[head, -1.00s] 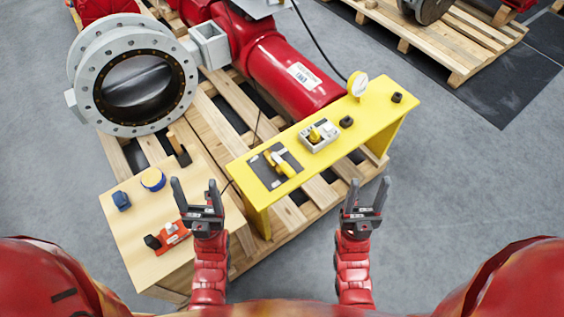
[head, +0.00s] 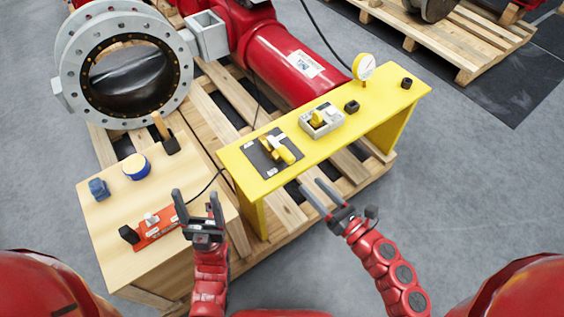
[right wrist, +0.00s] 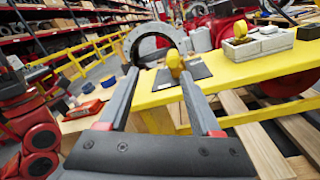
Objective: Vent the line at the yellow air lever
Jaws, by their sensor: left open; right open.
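The yellow air lever (head: 279,149) sits on a dark plate (head: 268,170) at the left end of the yellow bench panel (head: 355,133). In the right wrist view the lever (right wrist: 174,63) shows just beyond my open fingers. My right gripper (head: 318,197) is open and empty, in front of the panel's near edge and apart from the lever, its fingers pointing toward it. My left gripper (head: 197,205) is open and empty over the right side of the wooden table. A grey box with a yellow knob (head: 320,120) is to the right of the lever.
A round gauge (head: 364,67) and dark knobs (head: 352,106) stand on the panel. A flanged valve (head: 130,75) and red cylinder (head: 290,60) lie behind.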

